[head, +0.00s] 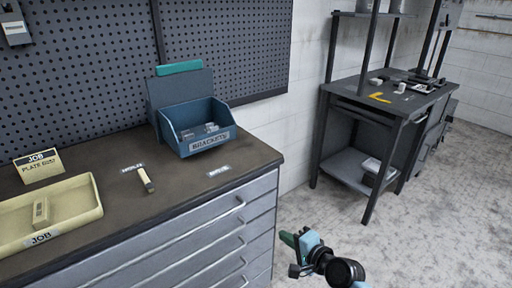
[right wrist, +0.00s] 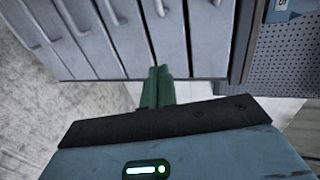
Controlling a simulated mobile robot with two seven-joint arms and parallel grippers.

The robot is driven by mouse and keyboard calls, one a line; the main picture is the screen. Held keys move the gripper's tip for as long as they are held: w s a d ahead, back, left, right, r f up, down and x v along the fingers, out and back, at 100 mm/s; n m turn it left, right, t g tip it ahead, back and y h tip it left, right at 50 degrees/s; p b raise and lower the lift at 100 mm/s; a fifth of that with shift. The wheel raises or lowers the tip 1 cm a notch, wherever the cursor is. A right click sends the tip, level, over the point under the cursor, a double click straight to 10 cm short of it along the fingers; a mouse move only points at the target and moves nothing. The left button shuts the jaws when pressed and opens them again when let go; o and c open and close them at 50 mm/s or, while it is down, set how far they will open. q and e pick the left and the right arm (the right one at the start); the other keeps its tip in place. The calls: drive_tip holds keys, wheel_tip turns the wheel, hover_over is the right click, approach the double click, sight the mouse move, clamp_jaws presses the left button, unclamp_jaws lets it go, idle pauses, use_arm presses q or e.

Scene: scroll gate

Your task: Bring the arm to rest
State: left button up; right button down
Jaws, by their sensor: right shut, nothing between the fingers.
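My right gripper (head: 288,238) shows low in the head view, in front of the right end of the grey drawer cabinet and over the floor. Its green fingers (right wrist: 157,88) show in the right wrist view, closed together with nothing between them. In that view they point toward the drawer fronts. My left gripper is in neither view.
The drawer cabinet (head: 215,238) carries a blue brackets bin (head: 207,146), a small tan-and-dark piece (head: 146,180), and a cream job tray (head: 75,206) holding a tan block (head: 40,212). A dark workbench (head: 348,108) stands at the right. Floor between is clear.

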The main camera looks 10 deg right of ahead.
drive_tip(key=s+d+f+n+g+h+p, duration=0.1)
drive_tip(key=s+f+n+h+p, duration=0.2)
drive_tip(key=s, duration=0.7)
drive_tip(key=s+d+f+n+g+p, duration=0.1)
drive_tip(key=s+d+f+n+p, duration=0.15)
drive_tip(key=s+f, duration=0.6)
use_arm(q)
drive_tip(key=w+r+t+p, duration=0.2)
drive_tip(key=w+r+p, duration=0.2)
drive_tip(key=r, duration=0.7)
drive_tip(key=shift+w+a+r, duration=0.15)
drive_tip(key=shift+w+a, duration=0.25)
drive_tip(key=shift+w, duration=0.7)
use_arm(e)
drive_tip(key=s+d+r+n+h, duration=0.1)
drive_tip(key=s+n, duration=0.3)
drive_tip(key=s, duration=0.8)
drive_tip(key=s+d+r+n+g+h, duration=0.1)
drive_tip(key=s+r+n, duration=0.3)
drive_tip(key=s, duration=0.9)
drive_tip(key=shift+s+d+r+g, duration=0.25)
drive_tip(key=shift+d+r+g, duration=0.05)
drive_tip(key=shift+d+r, duration=0.1)
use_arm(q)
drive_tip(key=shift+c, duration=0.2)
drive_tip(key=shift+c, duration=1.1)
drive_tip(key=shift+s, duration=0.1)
use_arm(e)
drive_tip(key=shift+w+a, duration=0.1)
